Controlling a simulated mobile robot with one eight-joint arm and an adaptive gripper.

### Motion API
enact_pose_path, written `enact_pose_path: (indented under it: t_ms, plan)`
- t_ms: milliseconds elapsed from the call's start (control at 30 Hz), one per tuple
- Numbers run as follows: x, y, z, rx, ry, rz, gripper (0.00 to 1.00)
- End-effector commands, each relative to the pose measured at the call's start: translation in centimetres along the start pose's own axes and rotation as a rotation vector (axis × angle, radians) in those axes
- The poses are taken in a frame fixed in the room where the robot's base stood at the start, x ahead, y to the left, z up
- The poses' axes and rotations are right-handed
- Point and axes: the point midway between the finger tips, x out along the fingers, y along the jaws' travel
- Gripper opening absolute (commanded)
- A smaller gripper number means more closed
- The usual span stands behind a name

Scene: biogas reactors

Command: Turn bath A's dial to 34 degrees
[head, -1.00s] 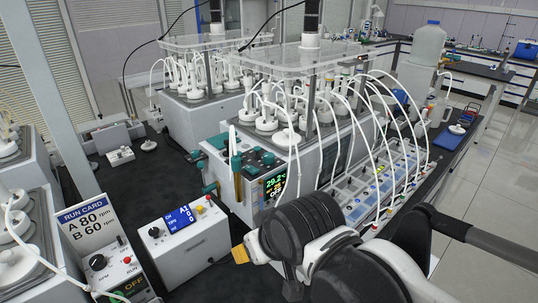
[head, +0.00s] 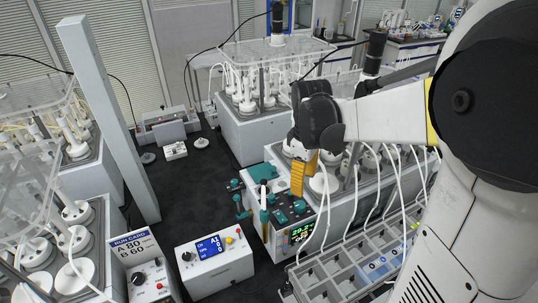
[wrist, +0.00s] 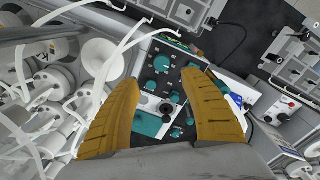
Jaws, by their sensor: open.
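The near bath (head: 287,245) stands right of centre in the head view. Its green display (head: 302,231) seems to read about 29.2; no letter A is legible on it. My gripper (head: 304,168) hangs over its top, with yellow fingers pointing down. In the wrist view my gripper (wrist: 160,78) is open and empty, its fingers apart. Between and beyond the fingers is a control panel (wrist: 158,102) with several teal knobs and dark round parts. A teal knob (wrist: 161,64) lies between the fingertips. I cannot tell which knob is the dial. No contact shows.
White tubes (head: 326,215) arch beside the bath, close to my gripper. A control box (head: 215,262) with a blue screen and a run card (head: 133,250) reading A 80, B 60 rpm stand at the front. The dark bench between them is partly clear.

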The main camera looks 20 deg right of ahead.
Motion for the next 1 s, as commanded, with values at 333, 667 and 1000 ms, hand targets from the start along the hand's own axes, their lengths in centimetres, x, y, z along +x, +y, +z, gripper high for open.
enact_pose_path:
  t_ms: [333,667,1000]
  plan:
    - [6.1,0.0,0.0,-0.001,-0.001,-0.001,0.53]
    - [10.4,0.0,0.0,-0.001,0.000,0.000,0.53]
    - [10.7,0.0,0.0,-0.001,0.000,0.000,0.52]
